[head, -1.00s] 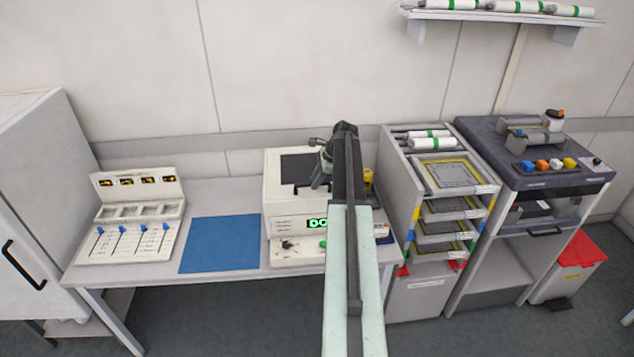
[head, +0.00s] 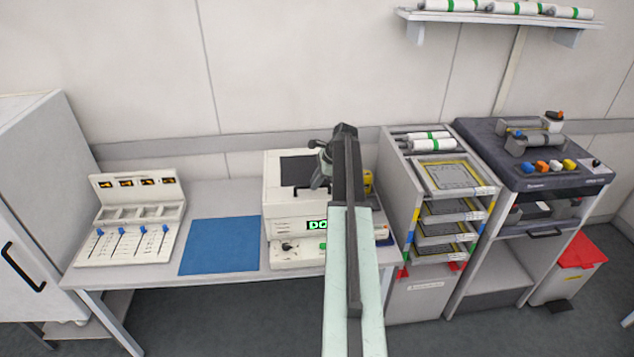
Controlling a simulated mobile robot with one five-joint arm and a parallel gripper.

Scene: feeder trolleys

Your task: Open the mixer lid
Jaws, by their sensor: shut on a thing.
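The mixer (head: 282,218) is a white box-shaped machine on the table, with a dark panel on top, a dark handle at the lid's front and a green lit display on its front. The lid (head: 277,185) looks closed. My gripper (head: 318,180) is over the right part of the mixer's top, at the right end of the dark handle (head: 298,190). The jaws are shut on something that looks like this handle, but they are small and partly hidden. My arm hides the mixer's right side.
A blue mat (head: 220,245) and a white panel with blue sliders (head: 130,230) lie to the left. A rack of trays (head: 430,205) stands close on the right, beside a dark-topped trolley (head: 535,165). A shelf (head: 500,17) hangs above.

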